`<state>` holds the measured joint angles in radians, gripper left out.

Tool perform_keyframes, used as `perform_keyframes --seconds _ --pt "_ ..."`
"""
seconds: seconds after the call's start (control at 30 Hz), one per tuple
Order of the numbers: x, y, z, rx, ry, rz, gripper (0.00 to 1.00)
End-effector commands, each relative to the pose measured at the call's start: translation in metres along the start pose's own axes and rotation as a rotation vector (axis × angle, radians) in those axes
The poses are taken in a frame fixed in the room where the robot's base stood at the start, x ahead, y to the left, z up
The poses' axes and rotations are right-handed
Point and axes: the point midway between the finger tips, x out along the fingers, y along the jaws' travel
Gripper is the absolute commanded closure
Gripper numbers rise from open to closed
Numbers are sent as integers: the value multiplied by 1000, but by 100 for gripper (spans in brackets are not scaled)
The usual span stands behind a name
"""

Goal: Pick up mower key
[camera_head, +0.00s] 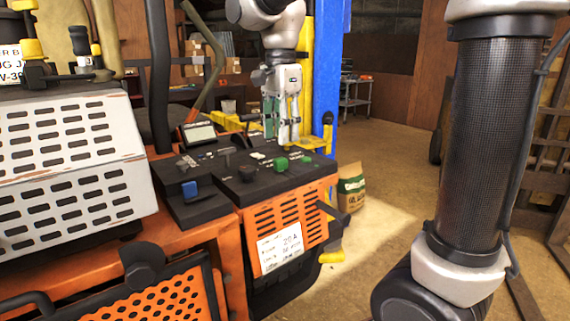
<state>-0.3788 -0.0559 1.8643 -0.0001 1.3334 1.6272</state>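My gripper (282,132) points down above the back of the black control console (225,178) on the orange mower. Its fingers are seen small and nearly edge-on, so I cannot tell whether they are open or shut. I cannot make out a mower key with certainty. The console top carries a blue switch (190,189), a black knob (247,173), green knobs (281,164) and a small pale piece (258,155). My gripper appears apart from these, though the gap is hard to judge.
A tilted display (199,133) and bent levers (206,78) stand left of my gripper. A blue lift post (330,75) rises behind it to the right. The floor to the right of the mower is largely open.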

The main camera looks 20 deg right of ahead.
Motion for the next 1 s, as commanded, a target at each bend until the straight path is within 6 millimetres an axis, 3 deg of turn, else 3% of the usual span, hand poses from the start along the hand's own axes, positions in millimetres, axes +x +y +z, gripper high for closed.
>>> perform_keyframes --seconds 0.5,0.8,1.0 --pt "69 -1 -1 9 0 2 61" --pt "76 -2 -1 9 0 -1 61" --pt "76 -2 -1 8 0 -1 95"
